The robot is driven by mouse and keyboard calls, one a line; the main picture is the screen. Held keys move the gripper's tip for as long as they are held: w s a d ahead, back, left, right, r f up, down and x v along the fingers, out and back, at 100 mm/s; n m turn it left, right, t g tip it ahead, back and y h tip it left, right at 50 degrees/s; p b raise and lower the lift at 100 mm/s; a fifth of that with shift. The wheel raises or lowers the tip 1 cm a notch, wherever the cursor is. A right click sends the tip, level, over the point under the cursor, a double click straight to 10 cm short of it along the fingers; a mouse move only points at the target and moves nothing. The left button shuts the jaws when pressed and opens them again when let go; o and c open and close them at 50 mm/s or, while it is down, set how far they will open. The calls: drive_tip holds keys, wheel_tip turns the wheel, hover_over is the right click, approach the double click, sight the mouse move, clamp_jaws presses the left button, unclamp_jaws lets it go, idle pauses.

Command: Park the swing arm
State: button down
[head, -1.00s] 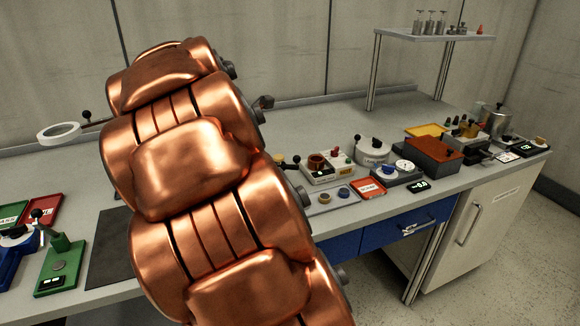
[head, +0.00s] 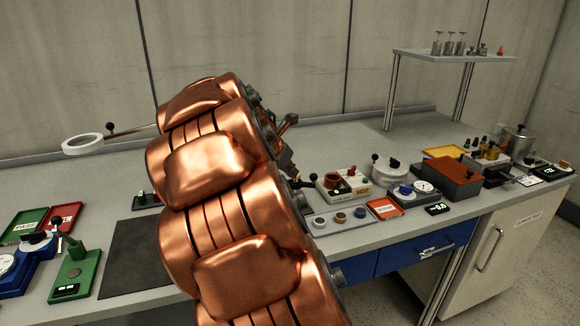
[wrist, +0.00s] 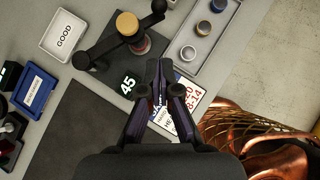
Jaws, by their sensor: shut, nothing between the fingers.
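A white ring (head: 83,144) on a thin swing arm (head: 130,131) with a black ball knob (head: 110,127) stands out over the back left of the bench in the head view. The rod's right end is hidden behind my copper arm. In the wrist view my gripper (wrist: 159,68) is shut and empty, its fingertips close together above the bench. It is near a dark base with a green-white "45" display (wrist: 128,85) and a printed label card (wrist: 186,95). The ring is not in the wrist view.
Beside the gripper, a tan-topped post (wrist: 127,23) carries a black bar with ball ends. A dark mat (head: 140,255) is bare. A raised shelf (head: 455,55) stands at the back right.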

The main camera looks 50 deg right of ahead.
sight(313, 183)
drive_tip(key=shift+d+f+p, duration=0.25)
drive_tip(key=shift+d+f, duration=0.7)
drive_tip(key=shift+d, duration=0.35)
drive_tip(key=shift+d+f+p, duration=0.3)
drive_tip(key=shift+d+f, duration=0.6)
drive_tip(key=shift+d, duration=0.4)
drive_tip(key=shift+d+f+p, duration=0.25)
drive_tip(key=shift+d+f, duration=0.7)
drive_tip(key=shift+d, duration=0.35)
drive_tip(key=shift+d, duration=0.1)
